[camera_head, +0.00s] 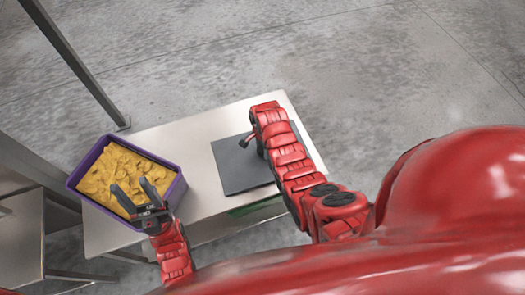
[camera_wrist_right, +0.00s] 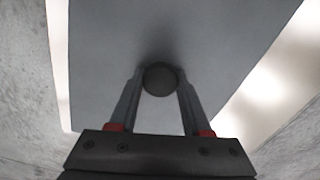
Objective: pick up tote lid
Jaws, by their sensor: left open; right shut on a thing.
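The tote lid (camera_head: 238,168) is a flat dark grey panel on the right part of the metal table in the head view. In the right wrist view the lid (camera_wrist_right: 220,45) fills most of the picture, with a round dark knob (camera_wrist_right: 160,79) on it. My right gripper (camera_wrist_right: 160,88) is shut on this knob, one finger on each side. In the head view my right gripper is mostly hidden by its own arm. My left gripper (camera_head: 139,201) is open and empty above the purple tote (camera_head: 88,198). I cannot tell whether the lid touches the table.
The purple tote is full of yellow-brown pieces and stands at the left end of the metal table (camera_head: 205,199). A green item (camera_head: 256,206) shows below the table's front edge. A metal post (camera_head: 85,75) rises behind the tote. Another metal stand (camera_head: 18,235) is at far left.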

